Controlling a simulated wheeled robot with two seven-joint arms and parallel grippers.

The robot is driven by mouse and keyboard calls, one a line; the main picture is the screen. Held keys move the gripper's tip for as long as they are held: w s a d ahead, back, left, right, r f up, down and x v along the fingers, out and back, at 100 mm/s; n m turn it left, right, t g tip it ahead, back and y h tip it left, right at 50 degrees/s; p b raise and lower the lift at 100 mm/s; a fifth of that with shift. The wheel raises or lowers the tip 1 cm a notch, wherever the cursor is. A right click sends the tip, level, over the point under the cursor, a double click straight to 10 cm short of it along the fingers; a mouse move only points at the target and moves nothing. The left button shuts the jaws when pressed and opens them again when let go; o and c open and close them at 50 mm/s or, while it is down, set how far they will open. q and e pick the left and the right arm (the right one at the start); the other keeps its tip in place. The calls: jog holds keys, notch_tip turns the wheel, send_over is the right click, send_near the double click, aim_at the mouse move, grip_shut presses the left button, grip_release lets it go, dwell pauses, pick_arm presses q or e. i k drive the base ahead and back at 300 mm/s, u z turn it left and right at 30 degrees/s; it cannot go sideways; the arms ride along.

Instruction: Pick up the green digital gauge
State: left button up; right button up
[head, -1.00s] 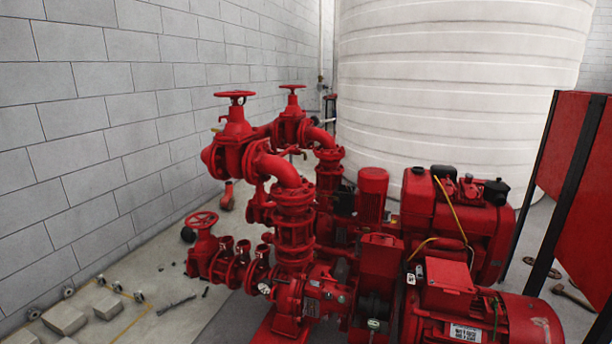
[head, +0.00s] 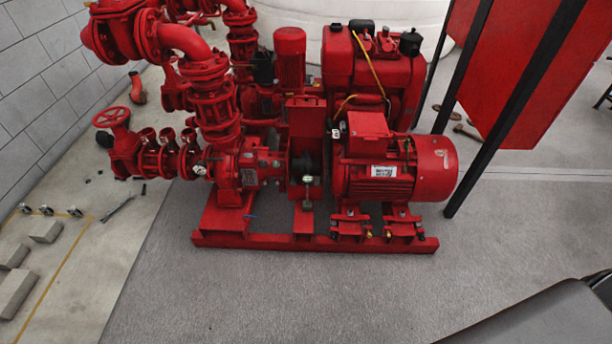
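A small pale green item (head: 308,180) sits low on the front of the red pumpset (head: 318,241), between the pump casing and the motor. It may be the green digital gauge, but it is too small to be sure. A small round white-faced gauge (head: 199,170) is at the pump inlet, left of the casing. Neither of my grippers shows in the head view.
Grey floor (head: 280,300) is open in front of the pumpset. Concrete blocks (head: 18,290) and a dark tool (head: 118,208) lie at left. A red panel (head: 520,60) on black posts stands at right. A dark flat-topped shape (head: 550,318) fills the bottom right corner.

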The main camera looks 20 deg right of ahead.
aim_at(307, 180)
jog(key=z, duration=0.4)
jog(key=k, duration=0.55)
jog(key=z, duration=0.95)
jog(key=i, duration=1.1)
jog(key=u, duration=0.05)
